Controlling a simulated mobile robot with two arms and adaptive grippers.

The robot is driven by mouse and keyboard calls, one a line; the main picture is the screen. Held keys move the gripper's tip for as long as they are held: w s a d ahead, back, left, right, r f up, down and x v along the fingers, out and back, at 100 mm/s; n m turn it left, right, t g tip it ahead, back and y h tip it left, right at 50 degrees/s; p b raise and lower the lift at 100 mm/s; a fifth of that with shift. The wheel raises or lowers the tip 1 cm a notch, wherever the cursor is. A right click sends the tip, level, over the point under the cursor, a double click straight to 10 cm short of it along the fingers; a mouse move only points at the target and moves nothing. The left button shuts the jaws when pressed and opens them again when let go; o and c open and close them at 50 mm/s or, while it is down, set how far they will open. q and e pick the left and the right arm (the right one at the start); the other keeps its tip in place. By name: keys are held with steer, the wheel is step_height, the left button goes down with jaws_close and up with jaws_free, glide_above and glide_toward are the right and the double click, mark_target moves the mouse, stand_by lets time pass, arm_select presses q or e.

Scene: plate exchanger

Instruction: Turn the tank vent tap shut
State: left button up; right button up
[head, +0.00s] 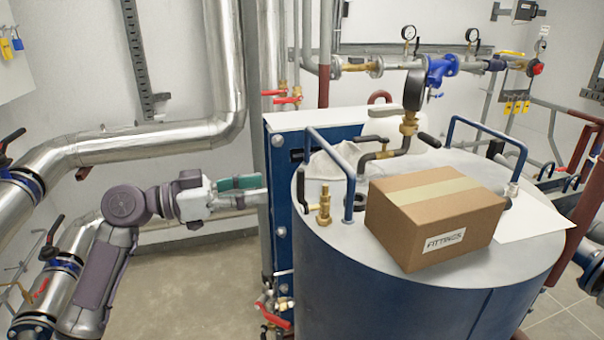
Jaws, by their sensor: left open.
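The blue tank (390,290) with a grey round top stands at the centre right. On its top, a bent pipe carries brass fittings (409,124) below a dark gauge seen edge-on, with a black lever (372,139) to the left and a black handle (430,140) to the right. A small brass valve (324,206) stands at the top's left edge. I cannot tell for sure which is the vent tap. My left gripper (262,188) is open and empty, left of the tank and apart from these fittings. My right gripper is out of view.
A cardboard box (430,215) marked FITTINGS and a white sheet (522,217) lie on the tank top. Blue rails (348,200) rise from its edge. A blue plate exchanger (281,200) stands between my left gripper and the tank. Silver pipes (150,140) run at left.

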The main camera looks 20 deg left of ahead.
mark_target(296, 182)
arm_select(q)
steer(key=p+x, duration=0.3)
steer(key=x, duration=0.5)
steer(key=shift+r, duration=0.2)
steer(key=shift+w+d+f+p, duration=0.15)
steer(key=shift+w+d+p, duration=0.25)
steer(key=shift+d, duration=0.1)
jaws_close()
